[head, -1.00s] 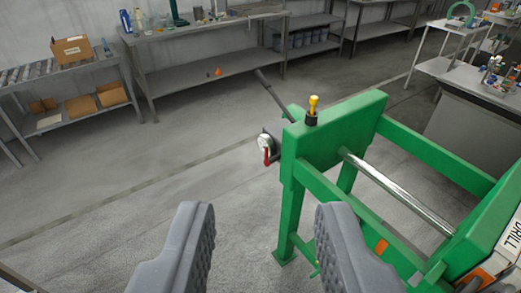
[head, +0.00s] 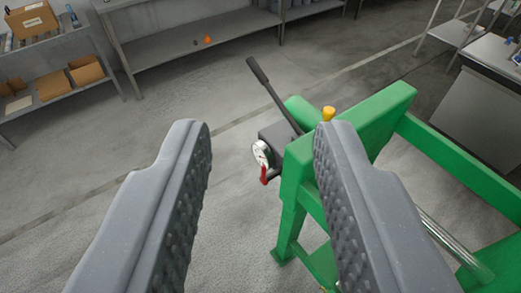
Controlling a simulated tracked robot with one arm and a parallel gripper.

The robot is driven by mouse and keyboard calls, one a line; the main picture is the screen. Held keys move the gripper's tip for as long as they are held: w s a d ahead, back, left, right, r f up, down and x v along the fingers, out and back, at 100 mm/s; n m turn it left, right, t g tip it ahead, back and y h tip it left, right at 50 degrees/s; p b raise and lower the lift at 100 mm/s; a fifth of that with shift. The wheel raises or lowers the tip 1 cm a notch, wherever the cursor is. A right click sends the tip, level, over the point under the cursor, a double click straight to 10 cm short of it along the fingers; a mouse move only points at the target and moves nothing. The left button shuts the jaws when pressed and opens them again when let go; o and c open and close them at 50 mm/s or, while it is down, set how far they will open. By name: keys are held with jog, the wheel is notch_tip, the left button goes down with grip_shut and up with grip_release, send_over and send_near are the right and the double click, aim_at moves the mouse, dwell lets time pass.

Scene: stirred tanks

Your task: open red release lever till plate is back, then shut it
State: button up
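The red release lever (head: 264,175) hangs down below a round white gauge (head: 261,153) on a dark block at the left end of a green frame (head: 298,182). A long dark pump handle (head: 270,88) slants up and left from that block. My gripper (head: 260,135) is open and empty. Its two grey ridged fingers stand left and right of the gauge and lever in the picture, apart from them. The right finger covers part of the green frame. I cannot make out the plate.
A yellow-topped knob (head: 328,114) stands on the frame, partly behind my right finger. A steel rod (head: 440,240) runs along the frame at right. A grey shelf bench (head: 200,45) and a rack with cardboard boxes (head: 50,85) stand at the back. The floor at left is clear.

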aim_at(264, 171)
jog(key=shift+w+d+r, duration=0.1)
jog(key=shift+w+d, duration=0.05)
jog(key=shift+w, duration=0.2)
jog(key=w+f+t+b, duration=0.1)
jog(key=w+f+b, duration=0.3)
jog(key=w+f, duration=1.75)
jog(key=w+f+t+b, duration=0.1)
jog(key=w+f+b, duration=0.1)
jog(key=f, duration=1.5)
jog(key=w+f+t+b, duration=0.1)
jog(key=f+b, duration=0.1)
jog(key=f, duration=1.5)
jog(key=shift+y, duration=0.3)
jog(key=shift+w+d+f+b, duration=0.1)
jog(key=shift+w+b, duration=0.6)
jog(key=shift+w, duration=2.8)
jog(key=shift+w+d+b, duration=0.1)
jog(key=shift+w+b, duration=0.6)
jog(key=shift+w, duration=2.75)
